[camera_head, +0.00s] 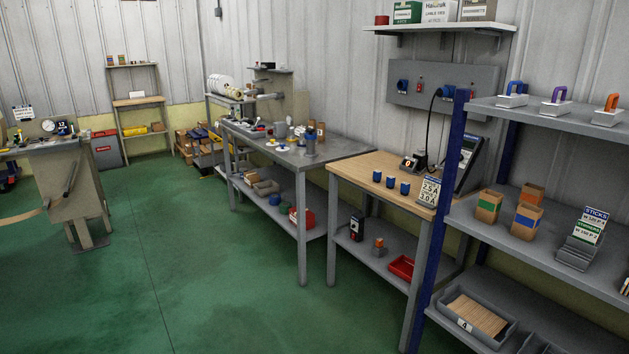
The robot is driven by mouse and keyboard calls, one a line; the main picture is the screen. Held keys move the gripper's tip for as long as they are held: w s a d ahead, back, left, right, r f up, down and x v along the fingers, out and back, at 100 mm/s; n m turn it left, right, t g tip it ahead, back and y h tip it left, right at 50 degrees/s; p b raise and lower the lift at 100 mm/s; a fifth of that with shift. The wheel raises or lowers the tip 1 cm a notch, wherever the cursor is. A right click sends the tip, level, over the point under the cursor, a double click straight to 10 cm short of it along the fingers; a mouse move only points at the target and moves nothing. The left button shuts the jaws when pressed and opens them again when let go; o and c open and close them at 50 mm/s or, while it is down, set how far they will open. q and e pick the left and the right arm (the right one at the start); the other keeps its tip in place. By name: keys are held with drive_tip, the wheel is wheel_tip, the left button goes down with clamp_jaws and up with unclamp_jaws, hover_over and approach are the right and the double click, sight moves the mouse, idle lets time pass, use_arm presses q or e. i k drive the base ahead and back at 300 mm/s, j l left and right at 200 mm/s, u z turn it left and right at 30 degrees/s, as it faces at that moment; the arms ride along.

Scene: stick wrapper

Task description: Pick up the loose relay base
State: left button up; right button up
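I cannot single out a loose relay base with certainty from this distance. A small black upright device (357,228) stands on the lower shelf of the wooden-topped table. A small grey and orange piece (379,246) stands to its right on that shelf. On the wooden top (371,167) are several small blue cylinders (391,181), a dark device with a lit display (409,164) and a white card with numbers (429,191). Neither of my grippers is in view.
A red tray (401,267) lies on the same lower shelf. A blue-post shelf unit (440,210) with boxes stands at the right. A grey metal table (340,148) stands left of the wooden one. The green floor (170,260) in front is clear.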

sight(379, 253)
drive_tip(key=i+l+u, duration=0.1)
drive_tip(key=i, duration=1.65)
